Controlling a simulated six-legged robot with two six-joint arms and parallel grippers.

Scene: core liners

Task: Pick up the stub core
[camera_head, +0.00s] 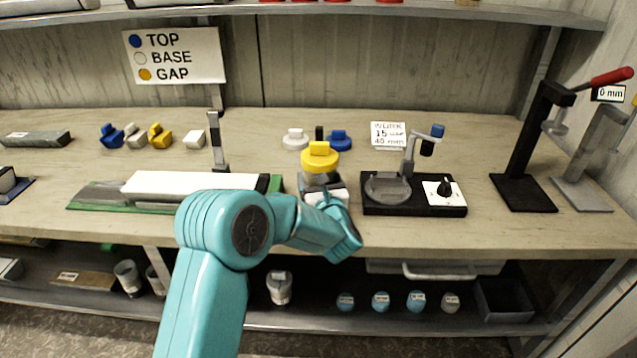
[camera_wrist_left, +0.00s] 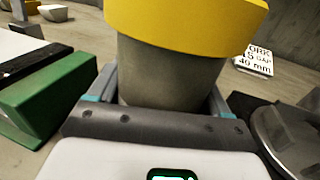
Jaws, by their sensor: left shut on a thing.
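The stub core is a short grey cylinder (camera_wrist_left: 158,78) with a yellow cap (camera_wrist_left: 190,18) on top. In the head view its yellow cap (camera_head: 319,160) shows near the middle of the bench, with a little grey core below it. My left gripper (camera_wrist_left: 155,90) is shut on the grey core below the cap, one finger on each side. In the head view my left gripper (camera_head: 322,192) is partly hidden by the cap and my own wrist. The core looks upright; I cannot tell whether its bottom touches the bench. My right gripper is not in view.
A green-edged tray with a white block (camera_head: 190,183) lies left of the core. A black device with a round dish (camera_head: 388,188) stands close on the right. White (camera_head: 295,139) and blue (camera_head: 339,140) caps lie behind. Black (camera_head: 523,190) and grey stands are far right.

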